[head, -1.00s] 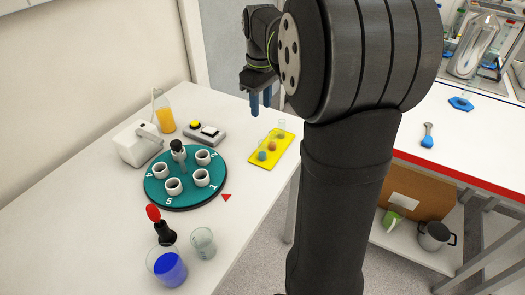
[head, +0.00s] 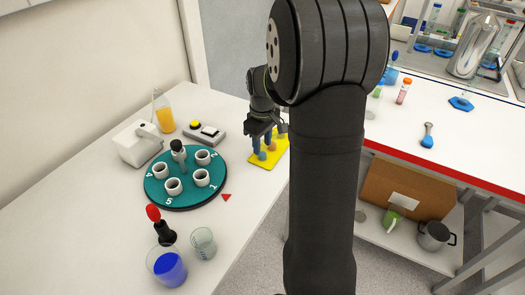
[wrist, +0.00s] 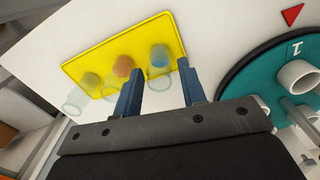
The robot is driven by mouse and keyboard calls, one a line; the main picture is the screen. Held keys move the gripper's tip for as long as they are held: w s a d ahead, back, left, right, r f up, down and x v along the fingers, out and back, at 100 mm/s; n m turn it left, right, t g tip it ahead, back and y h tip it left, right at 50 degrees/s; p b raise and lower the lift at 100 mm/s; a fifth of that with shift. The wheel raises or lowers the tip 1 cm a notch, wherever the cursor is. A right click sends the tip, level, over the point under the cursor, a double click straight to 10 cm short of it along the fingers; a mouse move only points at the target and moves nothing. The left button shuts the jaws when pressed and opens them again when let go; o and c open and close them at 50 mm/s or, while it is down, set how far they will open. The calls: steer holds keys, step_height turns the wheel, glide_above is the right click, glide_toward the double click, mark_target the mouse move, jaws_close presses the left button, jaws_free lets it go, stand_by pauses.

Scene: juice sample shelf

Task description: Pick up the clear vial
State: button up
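A yellow tray (head: 284,148) (wrist: 178,37) holds three small glass vials in a row. The clear vial (wrist: 76,101) is at the left end in the wrist view; in the head view it is at the far end (head: 282,129), partly hidden by my gripper. The orange vial (wrist: 124,66) stands in the middle. The blue-green vial (wrist: 160,56) is at the end near the turntable. My gripper (head: 262,144) is open above the tray. In the wrist view its blue fingers (wrist: 162,68) appear on either side of the blue-green vial, apart from the clear one.
A green turntable (head: 152,190) with white numbered cups is left of the tray. A button box (head: 204,133), a white device (head: 138,144) and an orange-juice flask (head: 164,114) stand behind. A blue-filled beaker (head: 168,268) and an empty beaker (head: 203,243) are in front.

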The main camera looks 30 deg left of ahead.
mark_target(263, 142)
steer(key=shift+f, duration=1.5)
steer(key=c, duration=0.8)
steer(key=shift+o, duration=0.2)
